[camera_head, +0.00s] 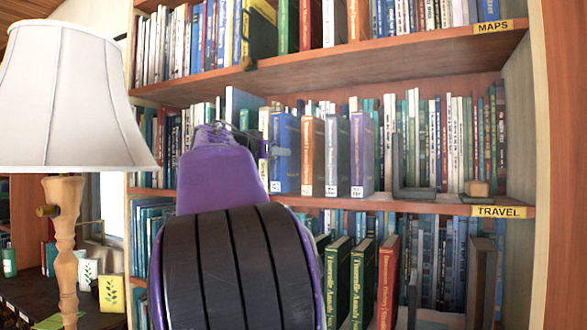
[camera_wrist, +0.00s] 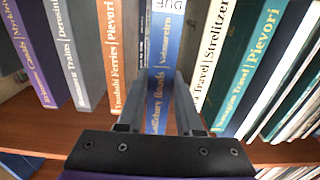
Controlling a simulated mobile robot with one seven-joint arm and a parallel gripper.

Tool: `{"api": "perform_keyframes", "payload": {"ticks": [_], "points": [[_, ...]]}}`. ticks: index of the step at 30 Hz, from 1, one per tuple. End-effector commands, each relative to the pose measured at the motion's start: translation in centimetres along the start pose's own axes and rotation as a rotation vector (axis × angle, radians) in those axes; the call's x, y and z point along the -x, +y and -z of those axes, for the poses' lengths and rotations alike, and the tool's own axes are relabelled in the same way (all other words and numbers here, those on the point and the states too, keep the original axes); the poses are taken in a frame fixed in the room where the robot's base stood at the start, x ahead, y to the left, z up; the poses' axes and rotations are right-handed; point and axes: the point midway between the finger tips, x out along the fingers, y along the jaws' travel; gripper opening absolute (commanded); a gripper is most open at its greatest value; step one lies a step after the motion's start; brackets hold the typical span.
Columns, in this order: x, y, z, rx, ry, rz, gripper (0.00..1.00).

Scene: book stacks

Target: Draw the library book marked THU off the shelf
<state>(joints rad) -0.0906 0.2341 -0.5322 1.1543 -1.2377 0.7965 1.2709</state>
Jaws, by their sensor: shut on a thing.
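My gripper (camera_wrist: 158,92) is shut on a blue book (camera_wrist: 163,60), with one finger on each side of its spine. The blue book stands upright on the middle shelf in the head view (camera_head: 286,155), beside my purple arm, which hides part of the fingers. Its white spine label (camera_wrist: 166,5) is cut off and upside down in the wrist view, and I cannot read it surely. An orange book (camera_wrist: 112,40), a grey book (camera_wrist: 75,50) and a purple book (camera_wrist: 35,50) stand beside it. I cannot make out a THU mark on any book.
A white book (camera_wrist: 210,50) and a teal book (camera_wrist: 255,60) stand on the blue book's other side. The middle shelf (camera_head: 400,203) also holds a dark bookend (camera_head: 412,193) at right. A lamp (camera_head: 70,95) stands at left. More books fill the shelves above and below.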

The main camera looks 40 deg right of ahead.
Motion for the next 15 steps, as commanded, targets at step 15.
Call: {"api": "perform_keyframes", "payload": {"ticks": [15], "points": [[6.1, 0.0, 0.0, -0.002, 0.003, 0.003, 0.00]]}}
